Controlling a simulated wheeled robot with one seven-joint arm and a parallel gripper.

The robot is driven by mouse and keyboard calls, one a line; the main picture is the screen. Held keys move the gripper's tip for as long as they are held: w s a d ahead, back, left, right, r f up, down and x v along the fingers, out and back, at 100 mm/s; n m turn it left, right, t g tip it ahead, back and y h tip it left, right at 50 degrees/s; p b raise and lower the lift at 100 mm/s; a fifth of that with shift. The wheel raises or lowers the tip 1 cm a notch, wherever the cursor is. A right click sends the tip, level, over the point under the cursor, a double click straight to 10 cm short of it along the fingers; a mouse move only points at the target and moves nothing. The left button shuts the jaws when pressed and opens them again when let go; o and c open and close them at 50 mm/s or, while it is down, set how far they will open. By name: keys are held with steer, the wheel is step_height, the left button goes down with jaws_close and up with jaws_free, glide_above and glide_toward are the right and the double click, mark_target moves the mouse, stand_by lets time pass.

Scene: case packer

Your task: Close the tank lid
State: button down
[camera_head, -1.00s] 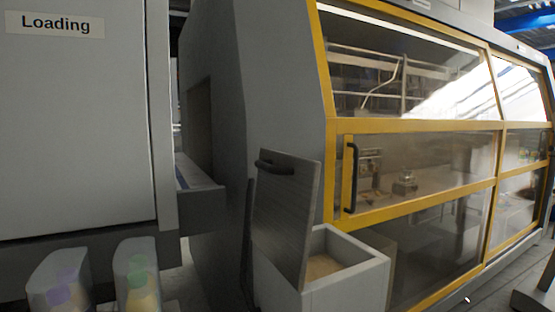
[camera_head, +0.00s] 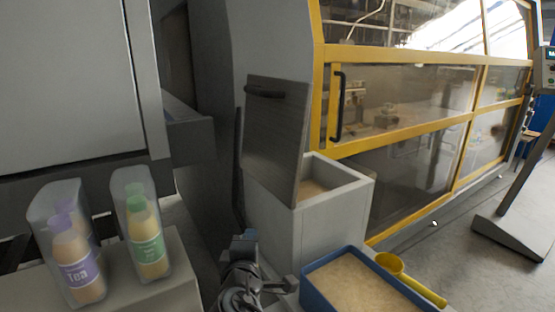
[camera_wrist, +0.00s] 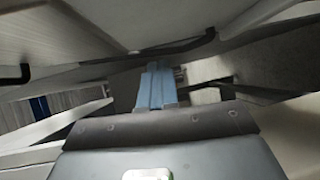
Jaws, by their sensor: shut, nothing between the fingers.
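The tank (camera_head: 340,215) is a light grey square box in the head view, with tan granules inside its open top. Its lid (camera_head: 275,145) is a grey panel standing up, tilted, at the tank's left side, so the tank is open. A dark handle (camera_head: 265,93) sits near the lid's upper edge. My gripper (camera_head: 245,238) shows at the bottom of the head view, in front of the tank and well below the handle. In the wrist view its blue fingers (camera_wrist: 155,88) are together and empty. A dark bar crosses beyond them; I cannot tell what it is.
A blue tray (camera_head: 322,292) of granules with a yellow scoop (camera_head: 400,275) lies in front of the tank. Bottles in clear holders (camera_head: 70,240) stand at left. A yellow-framed machine (camera_head: 400,135) stands behind. Open floor lies at right.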

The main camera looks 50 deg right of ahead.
mark_target(293, 81)
steer(key=w+r+m+g+h, duration=0.3)
steer(key=r+g, duration=0.1)
steer(key=r, duration=0.5)
steer(key=w+r+m+g+h, duration=0.2)
steer(key=w+r+g, duration=0.1)
steer(key=r, duration=0.5)
steer(key=s+a+r+m+g+y, duration=0.1)
steer(key=s+a+r+m+g, duration=0.2)
steer(key=r, duration=0.6)
steer(key=a+r+m+g+y, duration=0.1)
steer(key=a+r+m+g, duration=0.15)
steer(key=r+g, duration=0.45)
steer(key=shift+m+t, duration=0.35)
steer(key=shift+t, duration=0.45)
steer(key=x, duration=0.4)
steer(key=r+x, duration=0.1)
steer(key=x, duration=0.4)
steer(key=r+p+x, duration=0.1)
steer(key=x, duration=0.4)
steer(key=shift+d, duration=0.3)
steer(key=shift+d+r, duration=0.1)
